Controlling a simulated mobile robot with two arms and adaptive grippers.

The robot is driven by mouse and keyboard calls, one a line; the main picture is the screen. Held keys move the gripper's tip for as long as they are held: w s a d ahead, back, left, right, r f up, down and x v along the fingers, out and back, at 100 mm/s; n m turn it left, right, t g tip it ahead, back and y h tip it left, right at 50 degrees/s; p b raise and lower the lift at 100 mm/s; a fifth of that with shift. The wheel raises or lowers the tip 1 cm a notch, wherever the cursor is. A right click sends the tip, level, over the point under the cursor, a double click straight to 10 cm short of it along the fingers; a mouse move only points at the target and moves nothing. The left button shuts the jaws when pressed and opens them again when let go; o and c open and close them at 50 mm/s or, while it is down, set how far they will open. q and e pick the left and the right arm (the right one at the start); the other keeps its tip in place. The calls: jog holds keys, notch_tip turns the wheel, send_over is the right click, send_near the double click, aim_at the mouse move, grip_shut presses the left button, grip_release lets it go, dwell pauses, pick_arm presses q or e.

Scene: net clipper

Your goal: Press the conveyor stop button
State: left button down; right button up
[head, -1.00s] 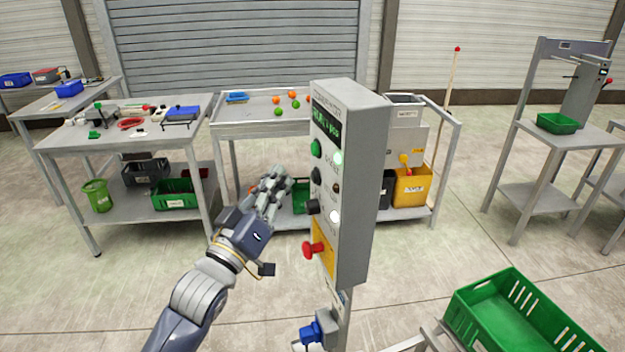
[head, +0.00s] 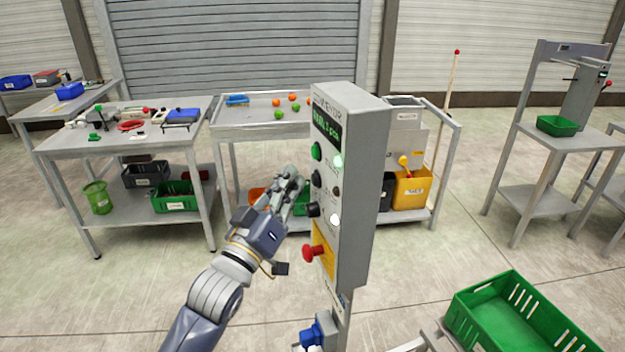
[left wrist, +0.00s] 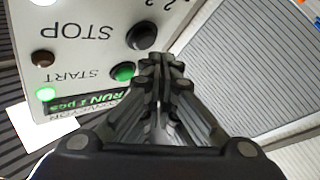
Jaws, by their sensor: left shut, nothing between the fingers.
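The grey conveyor control box (head: 362,190) stands on a post in the middle of the head view. Its face carries a green START button (head: 317,151), a black STOP button (head: 316,177) below it, a black knob (head: 312,209) and a red mushroom button (head: 312,252). The left wrist view shows the panel upside down, with the black STOP button (left wrist: 141,37), the green START button (left wrist: 123,72) and a display (left wrist: 90,102) reading RUN. My left gripper (head: 292,176) is shut and empty, just left of the button face. In the wrist view its fingertips (left wrist: 160,62) appear beside the buttons; contact cannot be told.
The lamp beside START (left wrist: 45,93) is lit green; the lamp beside STOP (left wrist: 42,58) is dark. A green crate (head: 515,318) is at the lower right. Worktables (head: 125,150) with tools and bins stand behind. Open floor lies left of the box.

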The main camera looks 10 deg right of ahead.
pick_arm(q)
jog(key=shift+d, duration=0.15)
dwell(0.7)
jog(key=shift+w+d, duration=0.1)
jog(key=shift+d, duration=0.2)
jog(key=shift+d, duration=0.4)
dwell(0.7)
jog(key=shift+a, duration=0.15)
jog(key=shift+a+p, duration=0.5)
jog(key=shift+a, duration=0.25)
jog(key=a, duration=0.2)
jog(key=s+a+p, duration=0.1)
jog(key=a, duration=0.1)
jog(key=shift+s+a, duration=0.2)
jog(key=shift+a, duration=0.2)
